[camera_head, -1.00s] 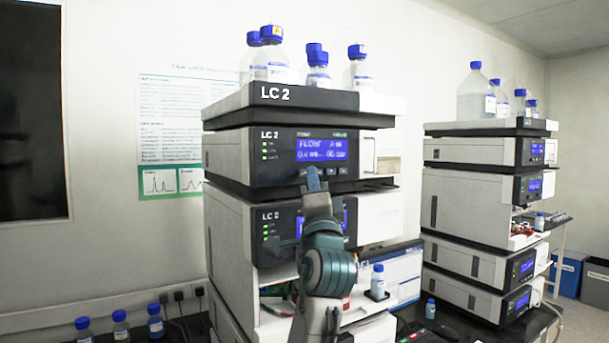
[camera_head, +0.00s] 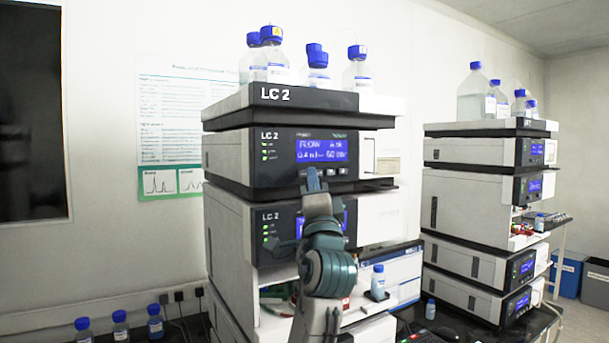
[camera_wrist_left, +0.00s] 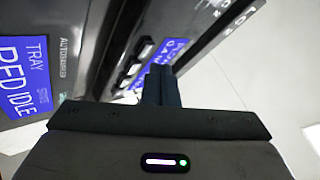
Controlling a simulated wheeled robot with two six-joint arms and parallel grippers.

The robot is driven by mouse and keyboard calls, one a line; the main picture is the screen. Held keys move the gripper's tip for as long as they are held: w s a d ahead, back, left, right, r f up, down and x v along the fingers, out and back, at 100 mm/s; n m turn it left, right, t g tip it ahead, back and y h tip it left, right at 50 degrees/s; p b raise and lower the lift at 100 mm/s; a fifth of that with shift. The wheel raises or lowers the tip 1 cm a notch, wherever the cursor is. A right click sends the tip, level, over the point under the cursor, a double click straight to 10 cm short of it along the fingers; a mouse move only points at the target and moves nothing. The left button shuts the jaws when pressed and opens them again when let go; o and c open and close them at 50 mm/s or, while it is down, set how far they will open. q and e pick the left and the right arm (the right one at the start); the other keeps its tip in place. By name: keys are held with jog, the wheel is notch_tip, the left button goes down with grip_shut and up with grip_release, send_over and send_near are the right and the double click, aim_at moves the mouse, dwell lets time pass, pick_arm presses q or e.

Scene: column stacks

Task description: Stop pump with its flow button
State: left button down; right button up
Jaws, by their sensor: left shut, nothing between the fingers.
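The pump (camera_head: 228,160) is the upper LC 2 module in the near stack. Its blue display (camera_head: 322,150) reads FLOW with small, blurred figures. A row of small buttons (camera_head: 342,171) sits under the display; the row also shows in the left wrist view (camera_wrist_left: 129,70). Their labels are not legible. My left gripper (camera_head: 312,173) is shut and empty, with its fingertips in front of the left part of the button row, partly hiding it. In the left wrist view its fingers (camera_wrist_left: 160,85) overlap the pump front beside the buttons. Contact with a button cannot be told. My right gripper is not in view.
The autosampler (camera_head: 280,220) is directly below the pump, and my arm partly covers its display (camera_wrist_left: 26,76). Blue-capped bottles (camera_head: 271,58) stand on top. A small bottle (camera_head: 377,283) is at lower right. A second stack (camera_head: 465,200) stands to the right.

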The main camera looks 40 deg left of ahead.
pick_arm(q)
jog(key=shift+a, duration=0.1)
dwell(0.7)
jog(key=shift+w+a, duration=0.15)
jog(key=shift+a, duration=0.2)
jog(key=shift+w+a, duration=0.15)
jog(key=shift+a, duration=0.15)
dwell(0.7)
jog(key=shift+d, duration=0.1)
jog(key=shift+s+d, duration=0.35)
jog(key=shift+d, duration=0.3)
jog(key=d, duration=0.1)
jog(key=s+d+p, duration=0.1)
jog(key=d, duration=0.1)
jog(key=s+d, duration=0.1)
jog(key=shift+d, duration=0.3)
dwell(0.3)
